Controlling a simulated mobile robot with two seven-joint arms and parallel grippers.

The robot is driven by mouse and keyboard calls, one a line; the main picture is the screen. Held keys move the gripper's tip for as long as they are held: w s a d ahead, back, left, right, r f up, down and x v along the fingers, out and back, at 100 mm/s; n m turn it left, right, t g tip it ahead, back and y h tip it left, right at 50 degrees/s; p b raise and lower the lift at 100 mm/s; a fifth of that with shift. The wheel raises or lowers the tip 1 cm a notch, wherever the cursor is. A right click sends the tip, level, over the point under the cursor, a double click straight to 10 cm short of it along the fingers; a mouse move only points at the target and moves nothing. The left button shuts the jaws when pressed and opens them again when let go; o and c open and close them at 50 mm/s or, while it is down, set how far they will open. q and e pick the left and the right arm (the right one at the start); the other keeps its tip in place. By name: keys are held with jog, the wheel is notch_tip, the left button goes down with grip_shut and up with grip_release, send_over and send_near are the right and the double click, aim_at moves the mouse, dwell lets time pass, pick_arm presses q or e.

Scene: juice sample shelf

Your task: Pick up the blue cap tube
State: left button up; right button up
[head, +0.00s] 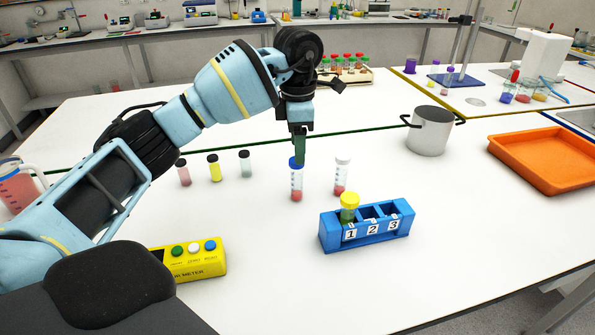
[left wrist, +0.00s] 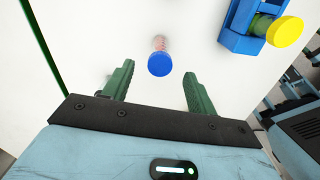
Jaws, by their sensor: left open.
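The blue cap tube (head: 296,184) stands upright on the white table, with red content at its bottom. In the left wrist view its blue cap (left wrist: 160,65) shows between the two green fingertips, with a gap on each side. My left gripper (head: 299,150) is open and points down right over the cap; its fingers do not visibly grip it. Whether the fingertips are above or level with the cap is hard to tell. My right gripper is in neither view.
A white-capped tube (head: 341,177) stands close to the right. A blue rack (head: 335,239) with numbered slots holds a yellow-capped tube (head: 349,207) in slot 1. Small bottles (head: 215,168) stand to the left, a yellow meter (head: 197,263) in front. A pot (head: 430,132) and orange tray (head: 545,163) are right.

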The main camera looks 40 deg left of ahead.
aim_at(297, 171)
pick_arm(q)
jog(key=shift+s+d+f, duration=0.1)
jog(key=shift+s+f, duration=0.1)
jog(key=shift+w+a+f, duration=0.1)
jog(key=shift+f, duration=1.75)
jog(key=shift+a+f, duration=0.1)
jog(key=shift+f, duration=1.7)
jog(key=shift+c, duration=0.4)
jog(key=c, duration=1)
